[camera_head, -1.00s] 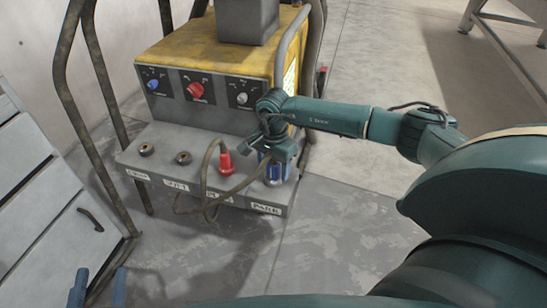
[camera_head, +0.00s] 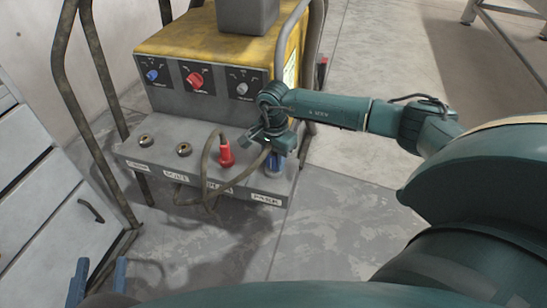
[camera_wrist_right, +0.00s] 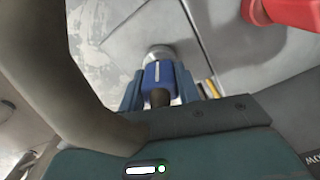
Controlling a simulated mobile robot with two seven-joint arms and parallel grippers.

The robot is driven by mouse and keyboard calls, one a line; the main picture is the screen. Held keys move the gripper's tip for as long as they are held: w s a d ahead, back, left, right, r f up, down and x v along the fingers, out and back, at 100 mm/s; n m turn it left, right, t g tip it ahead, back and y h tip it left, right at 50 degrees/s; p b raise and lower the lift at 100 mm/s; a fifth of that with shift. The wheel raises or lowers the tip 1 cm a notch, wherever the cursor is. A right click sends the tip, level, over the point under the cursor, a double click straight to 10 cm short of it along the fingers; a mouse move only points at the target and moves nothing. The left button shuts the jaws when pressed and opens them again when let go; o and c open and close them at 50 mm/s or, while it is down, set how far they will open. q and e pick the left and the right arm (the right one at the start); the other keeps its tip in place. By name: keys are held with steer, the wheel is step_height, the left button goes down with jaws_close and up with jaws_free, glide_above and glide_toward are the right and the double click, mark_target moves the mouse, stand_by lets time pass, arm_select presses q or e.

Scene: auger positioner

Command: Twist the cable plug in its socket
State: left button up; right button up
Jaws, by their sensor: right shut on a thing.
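The blue cable plug (camera_head: 274,166) stands at the right end of the grey ledge (camera_head: 150,148), above the PARK label. My right gripper (camera_wrist_right: 158,88) is shut on this plug, with one finger on each side. In the right wrist view, the blue plug (camera_wrist_right: 152,73) shows a white stripe. The metal ring of its socket (camera_wrist_right: 158,52) is just beyond it. I cannot tell how deeply the plug sits. Its dark cable (camera_wrist_right: 75,75) curves past the gripper on the left. My left gripper (camera_head: 98,284) is at the lower left, its two fingers apart and empty.
A red plug (camera_head: 226,155) with a cable stands to the left on the ledge, also in the right wrist view (camera_wrist_right: 285,12). Two sockets (camera_head: 184,149) further left look empty. A yellow machine (camera_head: 200,45) with knobs rises behind. A grey cabinet (camera_head: 40,185) stands at the left.

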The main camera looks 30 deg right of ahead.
steer(key=shift+f+n+b, duration=0.1)
steer(key=shift+n+b, duration=0.5)
steer(key=shift+n, duration=1.5)
steer(key=o, duration=1.1)
